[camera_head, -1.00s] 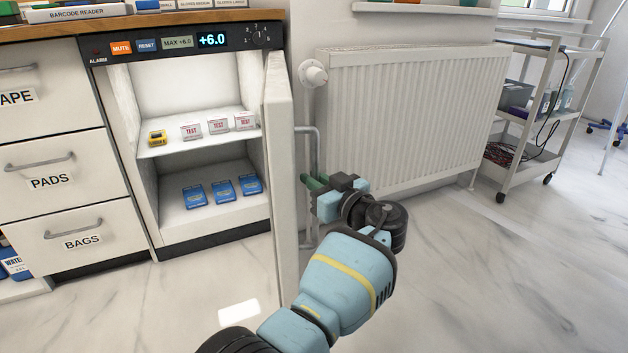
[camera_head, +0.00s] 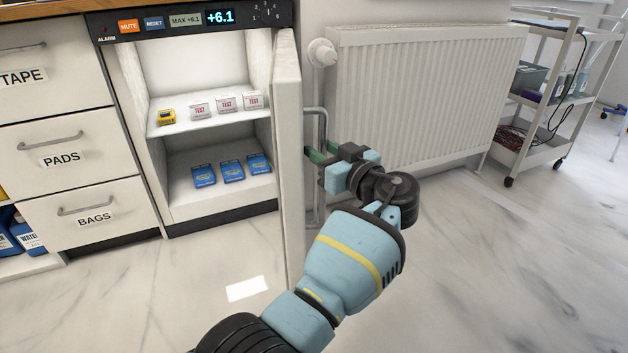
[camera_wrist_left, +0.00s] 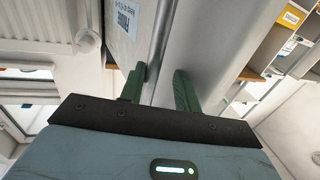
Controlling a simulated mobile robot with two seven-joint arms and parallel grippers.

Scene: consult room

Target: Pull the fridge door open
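The fridge door (camera_head: 288,160) stands swung wide out from the fridge (camera_head: 218,205), seen almost edge-on in the head view. Its grey bar handle (camera_head: 319,118) is on the door's right side. My left gripper (camera_head: 322,153) is at the handle, with green fingers either side of the bar and partly apart; it looks shut on it. In the left wrist view the fingers (camera_wrist_left: 160,85) straddle a grey bar beside the door face (camera_wrist_left: 122,18) with its label. The exact finger contact is hidden. My right gripper is not in view.
The open fridge holds test boxes (camera_head: 226,103), blue packs (camera_head: 232,171) and a yellow item (camera_head: 166,117). A radiator (camera_head: 420,90) stands close behind my left gripper. Drawers (camera_head: 60,160) are at left, a trolley (camera_head: 545,100) at right. The marble floor (camera_head: 480,270) is clear in front.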

